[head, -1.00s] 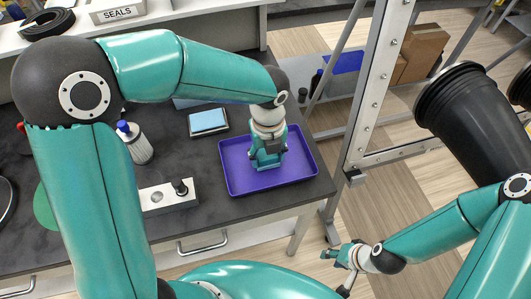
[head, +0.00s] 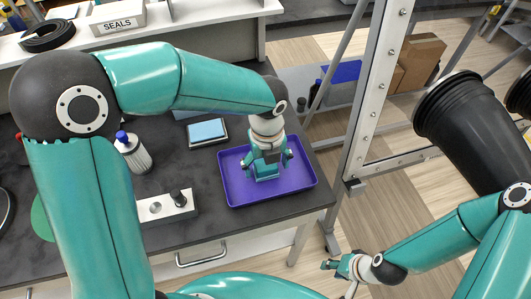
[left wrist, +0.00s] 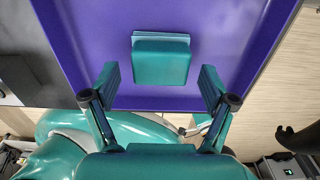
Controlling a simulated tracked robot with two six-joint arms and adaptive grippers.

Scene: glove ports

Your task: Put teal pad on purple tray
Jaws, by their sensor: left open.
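The teal pad (left wrist: 161,62) lies on the floor of the purple tray (left wrist: 220,20), apart from its walls. In the head view the teal pad (head: 266,171) shows below my left gripper, inside the purple tray (head: 300,187). My left gripper (head: 268,163) is open over the tray. In the left wrist view my left gripper (left wrist: 159,75) has one finger on each side of the pad, with clear gaps. My right gripper (head: 338,274) hangs low at the right, away from the tray; its finger opening is too small to judge.
The tray is on the dark bench (head: 215,225) near its right end. A pale blue-topped device (head: 207,131), a metal block with a black knob (head: 168,206) and a blue-capped bottle (head: 134,154) stand to its left. A metal frame (head: 375,110) and black glove port (head: 465,125) are at right.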

